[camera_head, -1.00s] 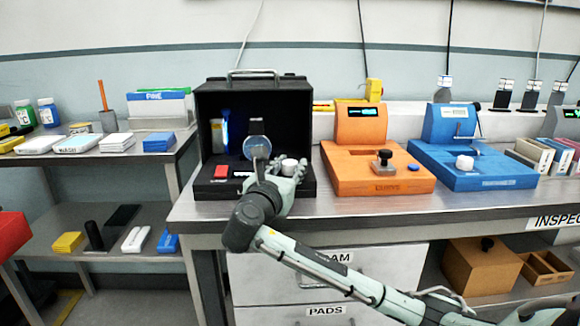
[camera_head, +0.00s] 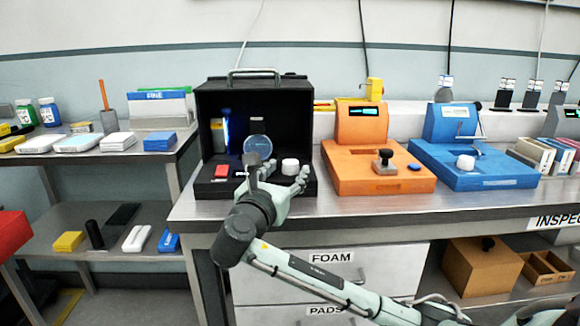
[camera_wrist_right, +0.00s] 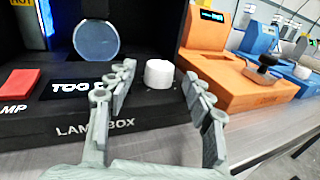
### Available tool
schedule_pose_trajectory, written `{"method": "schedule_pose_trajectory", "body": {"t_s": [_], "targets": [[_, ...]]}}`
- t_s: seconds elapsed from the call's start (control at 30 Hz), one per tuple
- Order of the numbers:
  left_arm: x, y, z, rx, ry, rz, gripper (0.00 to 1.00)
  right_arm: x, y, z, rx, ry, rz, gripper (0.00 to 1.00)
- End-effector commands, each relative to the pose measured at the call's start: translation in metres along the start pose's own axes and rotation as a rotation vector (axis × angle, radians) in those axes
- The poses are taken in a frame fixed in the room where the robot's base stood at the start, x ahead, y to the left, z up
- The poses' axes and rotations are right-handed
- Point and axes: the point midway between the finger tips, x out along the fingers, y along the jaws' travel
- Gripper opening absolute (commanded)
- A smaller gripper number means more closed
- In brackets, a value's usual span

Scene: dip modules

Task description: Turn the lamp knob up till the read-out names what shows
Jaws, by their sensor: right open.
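The black lamp box (camera_head: 297,108) stands open on the bench. Its white round knob (camera_wrist_right: 159,73) sits on the front panel, right of the read-out (camera_wrist_right: 72,88); it also shows in the head view (camera_head: 290,166). The read-out shows "TOO" and then my finger hides the rest. A red switch (camera_wrist_right: 22,83) is left of it, and a round, pale disc (camera_wrist_right: 96,40) stands behind. My right gripper (camera_wrist_right: 159,80) is open, with one finger on each side of the knob in the wrist view, apparently short of it with gaps. My left gripper is not in view.
An orange device (camera_head: 379,183) and a blue device (camera_head: 510,175) stand to the right. A side shelf (camera_head: 25,158) at the left holds boxes and bottles. The bench front (camera_head: 400,205) is clear beside my right arm.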

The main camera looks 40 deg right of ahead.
Motion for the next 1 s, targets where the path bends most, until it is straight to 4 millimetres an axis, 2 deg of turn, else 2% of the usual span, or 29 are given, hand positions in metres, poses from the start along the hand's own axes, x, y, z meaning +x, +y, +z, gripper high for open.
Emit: {"method": "schedule_pose_trajectory", "body": {"t_s": [0.03, 0.2, 0.4, 0.6, 1.0], "targets": [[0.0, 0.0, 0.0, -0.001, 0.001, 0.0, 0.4, -0.012, 0.002, -0.001, 0.002, 0.002, 0.005, 0.52], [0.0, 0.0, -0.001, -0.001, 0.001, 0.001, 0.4, -0.049, 0.001, 0.0, 0.002, 0.002, 0.004, 0.52], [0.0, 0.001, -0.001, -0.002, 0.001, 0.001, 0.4, -0.077, 0.001, 0.0, 0.001, 0.001, 0.003, 0.52], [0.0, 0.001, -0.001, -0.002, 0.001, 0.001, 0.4, -0.086, 0.0, 0.0, 0.001, 0.0, 0.0, 0.52], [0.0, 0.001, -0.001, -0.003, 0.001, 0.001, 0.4, -0.085, 0.0, 0.0, 0.001, -0.001, 0.0, 0.52]]}}
